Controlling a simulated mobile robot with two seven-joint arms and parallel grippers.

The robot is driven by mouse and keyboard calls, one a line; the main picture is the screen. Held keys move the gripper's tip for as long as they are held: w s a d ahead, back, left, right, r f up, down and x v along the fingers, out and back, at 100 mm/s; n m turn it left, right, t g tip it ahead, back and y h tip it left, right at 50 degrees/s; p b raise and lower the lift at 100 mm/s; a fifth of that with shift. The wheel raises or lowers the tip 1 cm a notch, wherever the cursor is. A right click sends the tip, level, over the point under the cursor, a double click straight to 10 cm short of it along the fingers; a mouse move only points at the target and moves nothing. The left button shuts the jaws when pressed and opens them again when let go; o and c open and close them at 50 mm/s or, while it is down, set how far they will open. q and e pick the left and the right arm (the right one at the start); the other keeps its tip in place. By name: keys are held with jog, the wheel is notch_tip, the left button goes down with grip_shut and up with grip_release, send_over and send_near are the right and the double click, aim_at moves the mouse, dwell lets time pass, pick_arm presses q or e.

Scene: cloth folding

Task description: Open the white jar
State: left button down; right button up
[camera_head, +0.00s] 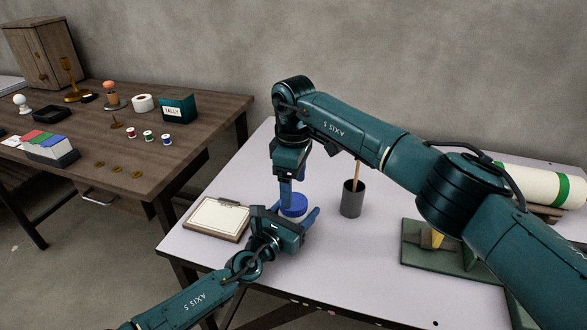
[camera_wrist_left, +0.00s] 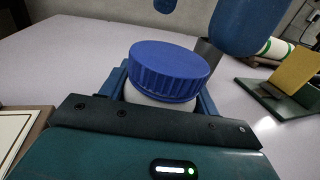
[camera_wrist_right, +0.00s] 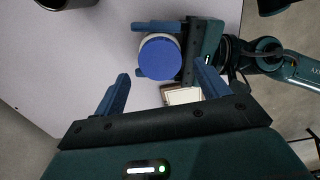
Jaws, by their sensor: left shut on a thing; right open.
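The white jar (camera_wrist_left: 150,99) has a ribbed blue lid (camera_wrist_left: 168,62) on it. My left gripper (camera_wrist_left: 160,92) is shut on the white body below the lid, one finger on each side. My right gripper (camera_wrist_right: 161,86) is open and empty, pointing down above the jar. In the right wrist view the lid (camera_wrist_right: 160,58) lies ahead between the lines of its fingers. The gripper is apart from the lid. Most of the white body is hidden in the head view.
A clipboard (camera_head: 217,219) lies left of the jar. A dark cup (camera_head: 352,200) with a stick stands to its right. A green stand (camera_head: 415,248) and a white roll (camera_head: 530,184) are farther right. The table front (camera_head: 350,272) is clear. A wooden table (camera_head: 190,128) holds small items.

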aim_at(294, 201)
jog(key=shift+f, duration=1.85)
jog(key=shift+c, duration=0.4)
